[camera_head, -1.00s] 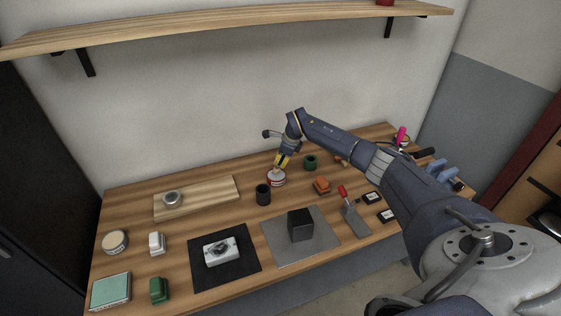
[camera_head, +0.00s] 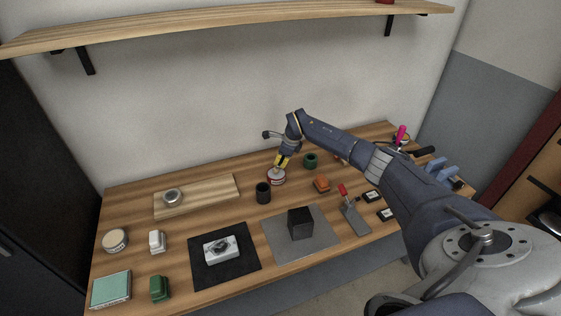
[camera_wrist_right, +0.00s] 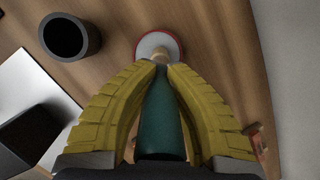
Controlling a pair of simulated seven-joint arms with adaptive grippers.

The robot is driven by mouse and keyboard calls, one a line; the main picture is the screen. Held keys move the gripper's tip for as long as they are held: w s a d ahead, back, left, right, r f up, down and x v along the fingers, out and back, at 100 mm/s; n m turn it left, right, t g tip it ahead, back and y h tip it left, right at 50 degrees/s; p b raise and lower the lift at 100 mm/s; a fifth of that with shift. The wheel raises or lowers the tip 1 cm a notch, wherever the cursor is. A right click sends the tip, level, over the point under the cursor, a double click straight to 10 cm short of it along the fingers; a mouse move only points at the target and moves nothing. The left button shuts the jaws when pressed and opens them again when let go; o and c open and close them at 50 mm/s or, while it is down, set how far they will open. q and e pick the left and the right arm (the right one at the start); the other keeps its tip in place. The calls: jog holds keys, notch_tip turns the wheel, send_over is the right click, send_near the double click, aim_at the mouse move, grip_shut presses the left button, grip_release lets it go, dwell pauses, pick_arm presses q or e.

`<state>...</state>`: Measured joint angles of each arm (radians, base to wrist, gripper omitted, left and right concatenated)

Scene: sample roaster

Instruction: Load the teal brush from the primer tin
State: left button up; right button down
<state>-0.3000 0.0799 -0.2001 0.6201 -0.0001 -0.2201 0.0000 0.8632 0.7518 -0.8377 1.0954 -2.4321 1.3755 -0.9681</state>
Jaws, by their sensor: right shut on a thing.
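My right gripper (camera_head: 281,163) is at the back middle of the bench. In the right wrist view its yellow fingers (camera_wrist_right: 165,72) are shut on the teal brush (camera_wrist_right: 162,120). The brush's far end reaches to the primer tin (camera_wrist_right: 157,45), a white-topped tin with a red rim. The tin also shows under the gripper in the head view (camera_head: 276,178). The wrist view does not show clearly how deep the tip sits in the tin. My left gripper is not in view.
A dark cup (camera_head: 263,193) stands just left of the tin and a green cup (camera_head: 310,161) to its right. An orange block (camera_head: 321,184) is nearby. A black cube (camera_head: 300,223) sits on a grey mat (camera_head: 325,241). A wooden board (camera_head: 215,196) lies at left.

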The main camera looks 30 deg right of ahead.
dwell(0.6)
jog(key=shift+r, duration=3.5)
jog(key=shift+n, duration=0.3)
